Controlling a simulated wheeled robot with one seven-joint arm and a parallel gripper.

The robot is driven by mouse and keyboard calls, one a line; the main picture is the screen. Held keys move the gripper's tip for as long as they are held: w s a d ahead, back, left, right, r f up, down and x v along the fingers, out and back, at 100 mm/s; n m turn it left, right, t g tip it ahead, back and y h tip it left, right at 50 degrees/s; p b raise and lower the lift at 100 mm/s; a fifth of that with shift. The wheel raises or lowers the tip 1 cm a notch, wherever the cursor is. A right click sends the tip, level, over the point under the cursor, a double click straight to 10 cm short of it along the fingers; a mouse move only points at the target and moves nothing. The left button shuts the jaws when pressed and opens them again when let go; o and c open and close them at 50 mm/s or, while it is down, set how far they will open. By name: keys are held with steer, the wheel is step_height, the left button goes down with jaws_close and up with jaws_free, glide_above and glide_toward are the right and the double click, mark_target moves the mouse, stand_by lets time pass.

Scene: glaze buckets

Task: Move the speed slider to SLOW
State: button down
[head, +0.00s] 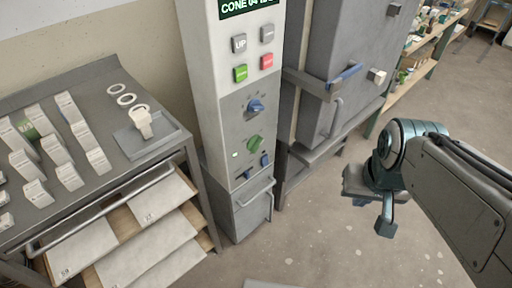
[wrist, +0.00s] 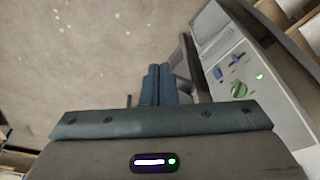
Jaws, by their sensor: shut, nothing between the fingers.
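The grey control panel (head: 245,120) stands left of my gripper in the head view. Two small blue controls sit low on it, a left one (head: 248,173) and a right one (head: 265,160), below a green knob (head: 254,143). I cannot tell which is the speed slider, and the SLOW mark is not readable. In the wrist view both blue controls (wrist: 217,73) (wrist: 235,59) show at the right, near the green knob (wrist: 238,90). My gripper (head: 386,228) is shut and empty, well right of the panel and apart from it. Its fingers (wrist: 158,85) show over floor.
A blue knob (head: 256,106) and several push buttons sit higher on the panel. A grey kiln with a door handle (head: 337,118) stands right of it. Floor between panel and gripper is clear.

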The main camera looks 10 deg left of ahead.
steer(key=c, duration=1.5)
jaws_free()
steer(key=shift+w+d+f, duration=0.1)
steer(key=shift+w+f, duration=0.1)
steer(key=shift+f, duration=0.05)
steer(key=shift+o, duration=0.5)
steer(key=w+d+f+n+t+h+b, duration=0.1)
steer(key=w+f+n+t+b, duration=0.1)
steer(key=w+f+b, duration=0.4)
steer(key=w+f, duration=0.3)
steer(key=f, duration=0.1)
steer(key=shift+w+n, duration=0.3)
steer(key=shift+w, duration=0.1)
steer(key=n+t+y+b, duration=0.6)
steer(key=n+y+b, duration=0.2)
steer(key=y+b, duration=0.9)
glide_toward(249, 174)
steer(key=shift+h, duration=0.9)
steer(key=b+x, duration=0.1)
steer(key=x, duration=0.2)
steer(key=b+x, duration=0.1)
steer(key=x, duration=0.2)
steer(key=r+b+x, duration=0.1)
steer(key=x, duration=0.2)
steer(key=shift+s+a+r, duration=0.1)
steer(key=shift+s+a, duration=0.1)
steer(key=shift+a, duration=0.15)
